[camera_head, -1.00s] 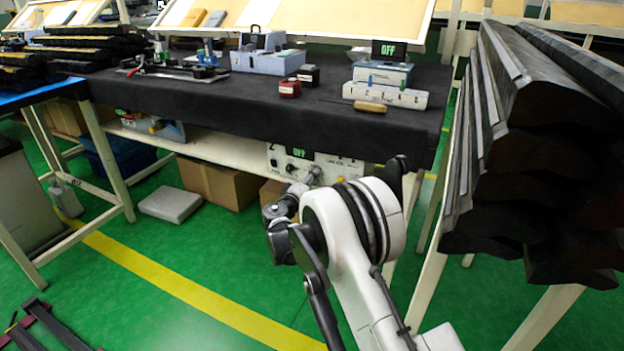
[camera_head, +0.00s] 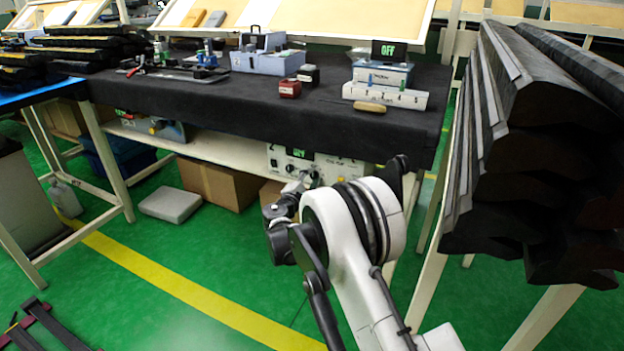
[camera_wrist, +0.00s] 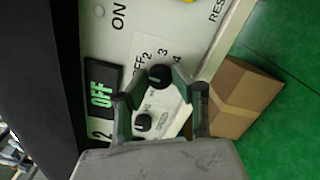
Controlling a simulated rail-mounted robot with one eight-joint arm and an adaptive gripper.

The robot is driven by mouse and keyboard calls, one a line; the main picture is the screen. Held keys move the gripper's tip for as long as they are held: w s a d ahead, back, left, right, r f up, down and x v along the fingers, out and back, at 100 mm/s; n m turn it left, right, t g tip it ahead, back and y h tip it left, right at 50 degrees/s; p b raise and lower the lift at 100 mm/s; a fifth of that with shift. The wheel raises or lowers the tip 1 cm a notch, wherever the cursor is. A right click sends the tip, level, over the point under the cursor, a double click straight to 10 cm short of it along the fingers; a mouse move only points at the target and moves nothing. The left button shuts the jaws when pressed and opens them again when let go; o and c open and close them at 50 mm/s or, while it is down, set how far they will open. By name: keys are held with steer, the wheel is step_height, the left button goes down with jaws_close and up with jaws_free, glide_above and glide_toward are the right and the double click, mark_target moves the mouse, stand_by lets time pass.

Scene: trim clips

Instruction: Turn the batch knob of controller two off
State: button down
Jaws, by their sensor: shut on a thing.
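The panel of controller two (camera_head: 330,163) sits on the shelf under the black-covered bench. A "2" and a green display (camera_wrist: 102,90) reading OFF are on its face in the wrist view. My gripper (camera_wrist: 160,74) is shut on the upper black knob (camera_wrist: 158,78), with a fingertip on either side of it. Numbers and part of "OFF" are printed around this knob; whether its label says batch cannot be read. A second black knob (camera_wrist: 143,122) lies between my finger links. In the head view my gripper (camera_head: 303,182) is at the panel, its fingertips too small to make out.
A cardboard box (camera_wrist: 232,97) stands beside the panel. Another controller (camera_head: 150,127) is at the shelf's left. Dark trim parts (camera_head: 540,130) are stacked on a rack at the right.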

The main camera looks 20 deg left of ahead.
steer(key=shift+n, duration=0.5)
steer(key=c, duration=1.5)
jaws_free()
steer(key=shift+o, duration=0.2)
steer(key=shift+s, duration=0.1)
steer(key=s+a, duration=0.1)
steer(key=s, duration=1.1)
steer(key=shift+w, duration=0.1)
